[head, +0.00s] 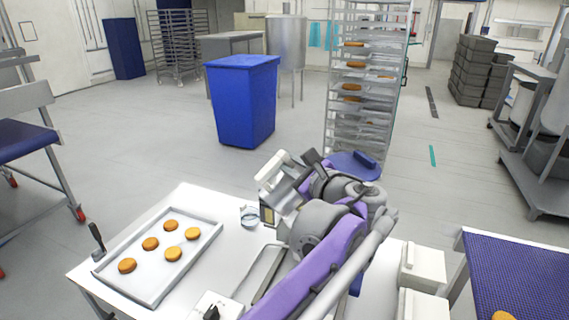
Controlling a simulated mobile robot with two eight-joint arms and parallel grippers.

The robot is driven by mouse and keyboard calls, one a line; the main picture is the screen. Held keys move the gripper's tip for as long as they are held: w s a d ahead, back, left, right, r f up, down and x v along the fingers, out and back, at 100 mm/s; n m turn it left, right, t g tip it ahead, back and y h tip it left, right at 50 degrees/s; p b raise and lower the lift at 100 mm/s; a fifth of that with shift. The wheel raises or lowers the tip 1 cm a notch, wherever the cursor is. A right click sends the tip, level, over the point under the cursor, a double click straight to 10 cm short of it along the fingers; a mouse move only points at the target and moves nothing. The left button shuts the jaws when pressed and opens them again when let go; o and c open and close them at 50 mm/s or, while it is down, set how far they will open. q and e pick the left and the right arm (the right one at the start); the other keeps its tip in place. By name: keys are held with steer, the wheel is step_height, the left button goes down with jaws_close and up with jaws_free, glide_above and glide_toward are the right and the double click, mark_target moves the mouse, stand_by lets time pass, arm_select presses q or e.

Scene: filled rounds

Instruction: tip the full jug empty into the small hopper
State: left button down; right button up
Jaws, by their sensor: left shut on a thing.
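My left gripper (267,207) is above the right part of the white table, with my purple and grey arm reaching up from the bottom of the head view. It is shut on what looks like the jug (250,216), a small, pale, round vessel just left of the fingers. The gripper and arm hide part of the jug, and its contents and exact tilt cannot be made out. I cannot pick out the small hopper; my arm covers much of the table. My right gripper is not in view.
A tray (155,289) with several orange-brown rounds lies on the white table (185,197), a dark-handled tool (97,236) at its left edge. White boxes (422,265) stand right of my arm. A blue bin (242,100) and tray rack (330,130) stand beyond on open floor.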

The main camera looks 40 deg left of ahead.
arm_select(q)
steer(key=m, duration=0.1)
steer(key=w+m, duration=0.1)
steer(key=shift+w+d+r+m+b, duration=0.25)
steer(key=shift+w+r+m+b, duration=0.05)
steer(key=shift+w+m+b, duration=0.1)
steer(key=shift+w+d+f+m+g, duration=0.1)
steer(key=shift+w+d+m+g, duration=0.1)
steer(key=shift+w+m, duration=0.5)
steer(key=shift+w+d+f+m+g, duration=0.1)
steer(key=shift+w+d+m+g, duration=0.1)
steer(key=shift+w+m, duration=0.4)
steer(key=shift+w+d+m+g, duration=0.15)
steer(key=shift+w+m, duration=0.3)
steer(key=shift+m, duration=0.45)
